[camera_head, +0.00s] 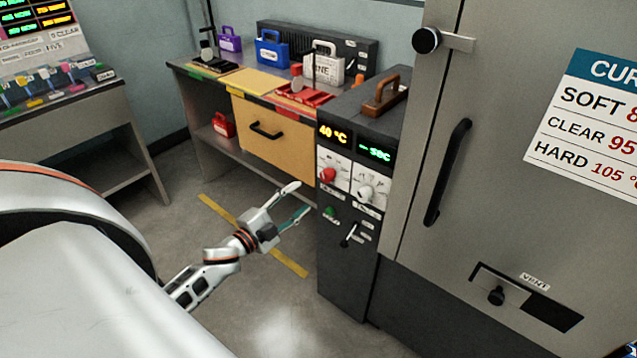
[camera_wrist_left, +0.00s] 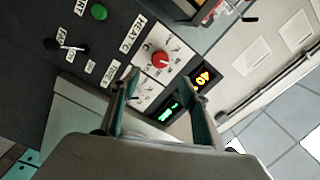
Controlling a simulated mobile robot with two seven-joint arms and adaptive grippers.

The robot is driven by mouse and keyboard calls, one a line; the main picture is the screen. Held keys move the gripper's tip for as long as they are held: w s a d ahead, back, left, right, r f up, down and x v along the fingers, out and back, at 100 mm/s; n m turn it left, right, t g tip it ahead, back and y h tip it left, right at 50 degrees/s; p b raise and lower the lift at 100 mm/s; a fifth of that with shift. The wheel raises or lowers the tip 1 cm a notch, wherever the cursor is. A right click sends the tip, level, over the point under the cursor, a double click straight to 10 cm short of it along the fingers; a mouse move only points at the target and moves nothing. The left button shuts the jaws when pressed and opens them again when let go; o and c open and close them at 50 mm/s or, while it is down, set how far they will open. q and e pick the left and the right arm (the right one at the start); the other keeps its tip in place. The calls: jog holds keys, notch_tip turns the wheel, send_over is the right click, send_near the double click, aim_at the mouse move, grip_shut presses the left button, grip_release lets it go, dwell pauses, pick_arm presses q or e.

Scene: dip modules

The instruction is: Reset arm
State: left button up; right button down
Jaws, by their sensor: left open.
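My left gripper (camera_head: 300,199) is open and empty in front of the dark control cabinet (camera_head: 345,275). Its two fingers are spread, and they also show in the left wrist view (camera_wrist_left: 163,80). The panel carries a red knob (camera_head: 327,175), a pale knob (camera_head: 367,193), a green button (camera_head: 330,211) and a black lever (camera_head: 348,236). In the left wrist view the red knob (camera_wrist_left: 160,59) appears between the fingertips, and part of the panel is hidden behind the fingers. Whether a finger touches the panel cannot be told. My right gripper is not in view.
A large grey oven door (camera_head: 440,100) with a black handle (camera_head: 447,172) stands right of the cabinet. Behind is a bench with a closed wooden drawer (camera_head: 285,150) and purple, blue and white cases (camera_head: 323,66). A side table (camera_head: 90,105) is at left. Floor between is clear.

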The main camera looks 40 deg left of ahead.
pick_arm(q)
jog(key=s+d+f+n+g, duration=0.3)
jog(key=s+d+f+n, duration=0.1)
jog(key=s+d+f, duration=0.5)
jog(key=s+d+f+n+g+h, duration=0.1)
jog(key=s+d+f+n+g, duration=0.3)
jog(key=s+d+f, duration=0.5)
jog(key=s+d+n, duration=0.1)
jog(key=s+d, duration=0.3)
jog(key=d, duration=0.1)
jog(key=shift+d+n+g, duration=0.3)
jog(key=shift+d, duration=0.1)
jog(key=shift+w, duration=0.1)
